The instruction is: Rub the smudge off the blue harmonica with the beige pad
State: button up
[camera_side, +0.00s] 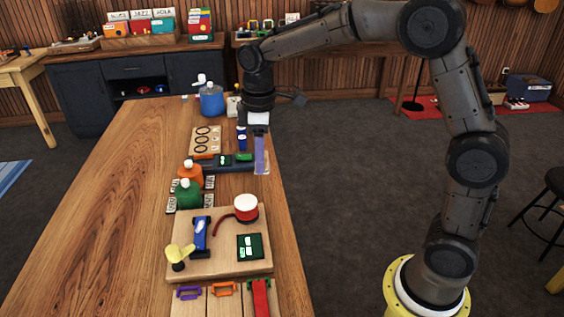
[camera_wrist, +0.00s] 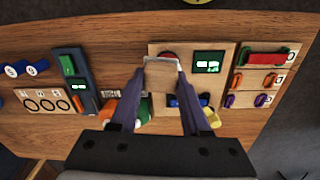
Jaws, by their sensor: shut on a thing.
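My gripper (camera_side: 262,170) is in the air near the right edge of the wooden table in the side view, with its purple fingers pointing down. In the wrist view my gripper (camera_wrist: 162,66) is shut on a pale beige block, the beige pad (camera_wrist: 161,75). A long blue piece, seemingly the blue harmonica (camera_side: 201,234), lies on a wooden board nearer the side camera, apart from the gripper. In the wrist view the harmonica (camera_wrist: 174,101) is partly hidden by a finger. I cannot make out the smudge.
The board (camera_side: 220,265) also bears a red-and-white round thing (camera_side: 246,208), a yellow piece (camera_side: 178,256) and a green-screened device (camera_side: 250,246). Orange (camera_side: 190,174) and green (camera_side: 187,194) bottles stand beyond it. A red block (camera_side: 260,297) lies nearest. The table's left side is clear.

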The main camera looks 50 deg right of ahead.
jog(key=w+a, duration=0.5)
jog(key=a, duration=0.5)
jog(key=n, duration=0.2)
send_over(198, 237)
jog(key=shift+f, duration=5.3)
jog(key=shift+w+d, duration=0.55)
jog(key=shift+w, duration=0.1)
jog(key=shift+w+d, duration=1.55)
jog(key=shift+d, duration=0.05)
jog(key=shift+s+a, duration=1.9)
jog(key=shift+a, duration=0.05)
jog(key=shift+s+a, duration=0.25)
jog(key=shift+s, duration=0.05)
jog(key=shift+r, duration=0.15)
notch_tip(198, 237, up, 8)
